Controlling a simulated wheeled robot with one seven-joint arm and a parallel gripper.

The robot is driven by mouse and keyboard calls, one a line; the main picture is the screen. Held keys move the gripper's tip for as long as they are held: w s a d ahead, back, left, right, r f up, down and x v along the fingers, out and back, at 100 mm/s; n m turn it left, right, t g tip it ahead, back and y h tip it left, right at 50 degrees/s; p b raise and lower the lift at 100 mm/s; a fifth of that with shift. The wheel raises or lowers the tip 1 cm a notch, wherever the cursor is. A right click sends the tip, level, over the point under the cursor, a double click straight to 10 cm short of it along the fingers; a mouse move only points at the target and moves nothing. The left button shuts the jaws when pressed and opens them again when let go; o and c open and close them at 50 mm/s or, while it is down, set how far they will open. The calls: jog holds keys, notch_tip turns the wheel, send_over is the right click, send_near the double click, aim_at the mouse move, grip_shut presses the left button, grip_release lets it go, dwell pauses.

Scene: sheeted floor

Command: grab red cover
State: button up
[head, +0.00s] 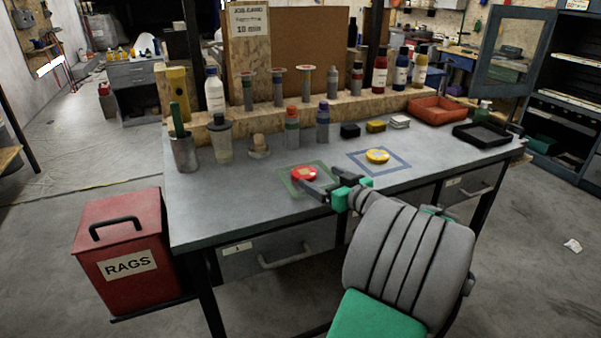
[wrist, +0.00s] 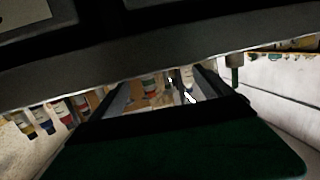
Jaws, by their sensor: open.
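The red cover (head: 304,173) is a round red disc with a small yellowish mark on top. It lies inside a green square outline (head: 290,183) on the grey workbench (head: 220,205). My gripper (head: 318,182) is open, just to the right and near side of the cover, its fingers pointing left toward it. Whether a finger touches the cover I cannot tell. In the wrist view, two dark fingers (wrist: 162,88) stand apart, and I cannot make out the cover between them.
A yellow disc (head: 377,156) lies in a blue square outline to the right. Several bottles and a wooden ledge (head: 340,112) line the back. An orange tray (head: 437,111) and a black tray (head: 483,135) stand at right. The bench's front left is clear.

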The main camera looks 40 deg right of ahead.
aim_at(306, 173)
jog(key=w, duration=0.3)
jog(key=w+f, duration=0.1)
jog(key=w, duration=0.2)
jog(key=shift+a+f, duration=0.15)
jog(key=shift+a, duration=0.05)
jog(key=c, duration=1.7)
jog(key=shift+c, duration=0.2)
